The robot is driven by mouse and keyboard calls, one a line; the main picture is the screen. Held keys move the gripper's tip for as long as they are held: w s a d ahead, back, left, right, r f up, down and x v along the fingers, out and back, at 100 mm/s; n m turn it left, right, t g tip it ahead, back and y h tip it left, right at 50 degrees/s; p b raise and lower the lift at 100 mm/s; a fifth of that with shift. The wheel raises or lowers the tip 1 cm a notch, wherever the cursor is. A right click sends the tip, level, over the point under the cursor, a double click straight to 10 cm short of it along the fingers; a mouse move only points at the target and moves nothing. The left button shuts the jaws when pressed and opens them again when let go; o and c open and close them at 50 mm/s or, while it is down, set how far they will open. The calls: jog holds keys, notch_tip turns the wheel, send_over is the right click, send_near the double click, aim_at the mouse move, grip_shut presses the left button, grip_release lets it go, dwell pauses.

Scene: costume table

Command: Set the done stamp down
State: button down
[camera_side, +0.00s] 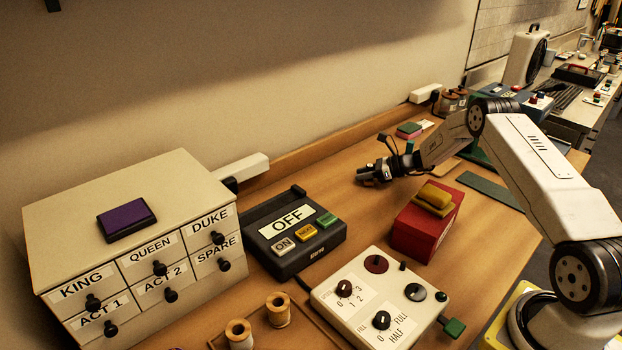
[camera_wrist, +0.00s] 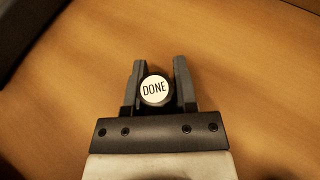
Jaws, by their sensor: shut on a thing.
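The done stamp (camera_wrist: 155,90) has a round white top lettered DONE and a dark body. In the wrist view it sits between the two fingers of my gripper (camera_wrist: 157,82), which is shut on it. Wood table surface lies below it; I cannot tell whether the stamp touches the table. In the side view my gripper (camera_side: 368,180) is low over the table, behind the red box and right of the OFF box. The stamp is too small and dark to make out there.
The red box (camera_side: 424,232) with a yellow block (camera_side: 434,197) on top stands in front of my gripper. The OFF box (camera_side: 292,236) is to its left. A knob panel (camera_side: 378,300) and a drawer cabinet (camera_side: 150,240) stand nearer the camera. Bare table (camera_side: 335,165) lies around my gripper.

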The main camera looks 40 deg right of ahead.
jog(key=shift+f, duration=0.1)
jog(key=shift+c, duration=2)
grip_release()
jog(key=shift+s+d+r, duration=0.1)
jog(key=shift+s+r, duration=0.05)
jog(key=shift+r, duration=0.05)
jog(key=v, duration=1.1)
jog(key=shift+s+d+r, duration=0.1)
jog(key=shift+s, duration=0.2)
